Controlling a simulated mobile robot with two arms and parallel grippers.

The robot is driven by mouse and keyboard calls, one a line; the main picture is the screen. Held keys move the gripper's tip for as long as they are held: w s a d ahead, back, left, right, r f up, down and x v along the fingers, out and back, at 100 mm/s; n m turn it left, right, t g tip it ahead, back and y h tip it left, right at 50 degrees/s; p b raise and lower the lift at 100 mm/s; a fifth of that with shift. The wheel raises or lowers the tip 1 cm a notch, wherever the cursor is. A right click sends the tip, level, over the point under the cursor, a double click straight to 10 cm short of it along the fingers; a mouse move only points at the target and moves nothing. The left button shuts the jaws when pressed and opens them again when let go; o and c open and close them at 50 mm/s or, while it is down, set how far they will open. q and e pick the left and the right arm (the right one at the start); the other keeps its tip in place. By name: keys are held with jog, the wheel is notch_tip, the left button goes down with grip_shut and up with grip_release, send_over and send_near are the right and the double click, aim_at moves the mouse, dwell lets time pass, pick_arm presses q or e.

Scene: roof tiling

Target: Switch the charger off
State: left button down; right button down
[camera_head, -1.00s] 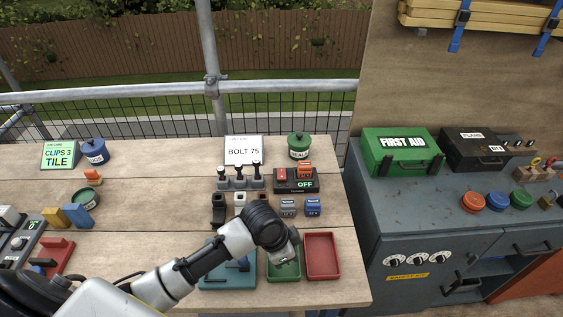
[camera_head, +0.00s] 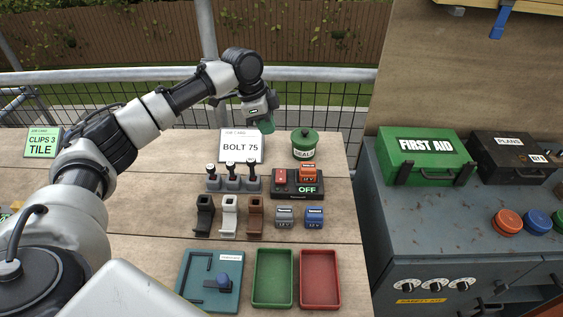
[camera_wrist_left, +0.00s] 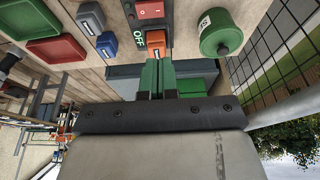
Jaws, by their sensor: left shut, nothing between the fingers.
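The charger (camera_head: 288,196) is a dark box on the wooden bench, with a red switch (camera_head: 281,176) at its left and an orange battery (camera_head: 308,174) at its right. Its display (camera_head: 307,190) reads OFF in green. In the left wrist view the red switch (camera_wrist_left: 151,10) and orange battery (camera_wrist_left: 157,42) show beyond the fingertips. My left gripper (camera_head: 266,124) is raised above the back of the bench, up and left of the charger and apart from it. Its green fingers (camera_wrist_left: 157,78) are shut with nothing between them. My right gripper is not in view.
A BOLT 75 card (camera_head: 241,146) and green lidded pot (camera_head: 304,145) stand behind the charger. Three levers (camera_head: 232,180) stand left of it; grey (camera_head: 285,218) and blue batteries (camera_head: 314,218) are in front. Green (camera_head: 273,278) and red trays (camera_head: 323,278) lie nearer.

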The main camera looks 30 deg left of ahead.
pick_arm(q)
jog(key=shift+a+r, duration=0.1)
jog(key=shift+r, duration=0.1)
jog(key=shift+f, duration=0.1)
jog(key=p, duration=0.2)
send_near(282, 174)
jog(key=x, duration=0.2)
jog(key=w+x, duration=0.1)
jog(key=x, duration=0.2)
jog(key=shift+w+a+f, duration=0.15)
jog(key=shift+f, duration=0.75)
jog(key=shift+s+r+p, duration=0.35)
jog(key=shift+p, duration=0.35)
jog(key=shift+s+d+p, duration=0.3)
jog(key=shift+s+p, duration=0.05)
jog(key=shift+p, duration=0.15)
